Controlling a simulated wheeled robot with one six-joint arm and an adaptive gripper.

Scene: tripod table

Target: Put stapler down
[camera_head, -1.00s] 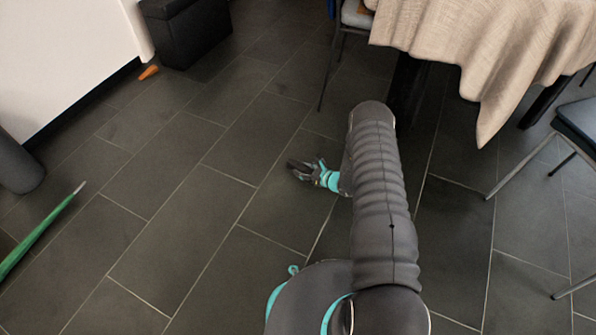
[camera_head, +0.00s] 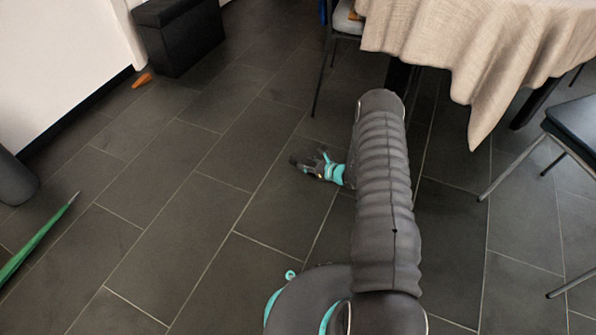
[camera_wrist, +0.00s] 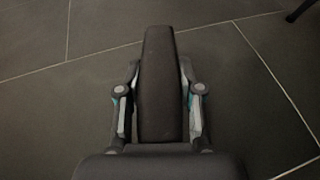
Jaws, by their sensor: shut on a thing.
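My gripper (camera_head: 309,163) is left of my arm in the head view, above the dark tiled floor. In the wrist view my gripper (camera_wrist: 160,110) has its two fingers on either side of a long dark stapler (camera_wrist: 160,75) and is shut on it. The stapler points away from the wrist, with floor tiles behind it. In the head view the dark stapler (camera_head: 299,160) is small and hard to tell from the fingers. I cannot tell how high it is above the floor.
A table with a beige cloth (camera_head: 470,50) stands at the upper right, with a chair (camera_head: 575,130) to its right. A black box (camera_head: 180,35) stands at the back left. An orange object (camera_head: 142,80) and a green pointed object (camera_head: 40,240) lie at left. The middle floor is clear.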

